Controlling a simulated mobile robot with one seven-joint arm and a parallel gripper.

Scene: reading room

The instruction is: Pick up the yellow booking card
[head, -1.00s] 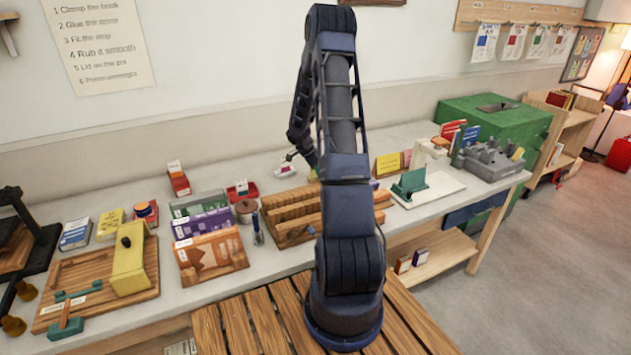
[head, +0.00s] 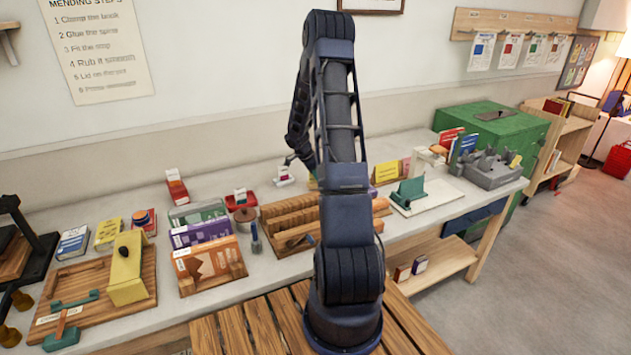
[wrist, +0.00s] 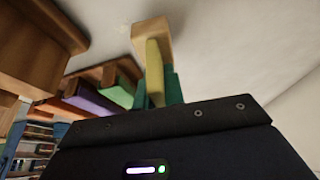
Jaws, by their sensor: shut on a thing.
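In the wrist view my gripper (wrist: 157,90) has a teal finger on each side of a narrow yellow piece, which I take for the yellow booking card (wrist: 154,68). The fingers are shut on it. Its far end meets a pale wooden piece (wrist: 152,35); I cannot tell whether the two touch.
A slotted wooden rack (head: 290,220) stands on the bench (head: 350,150) beside my arm. Orange (head: 208,265) and purple (head: 200,232) boxes stand left of it. A yellow sign (head: 387,173) and a green stand (head: 408,192) are at right.

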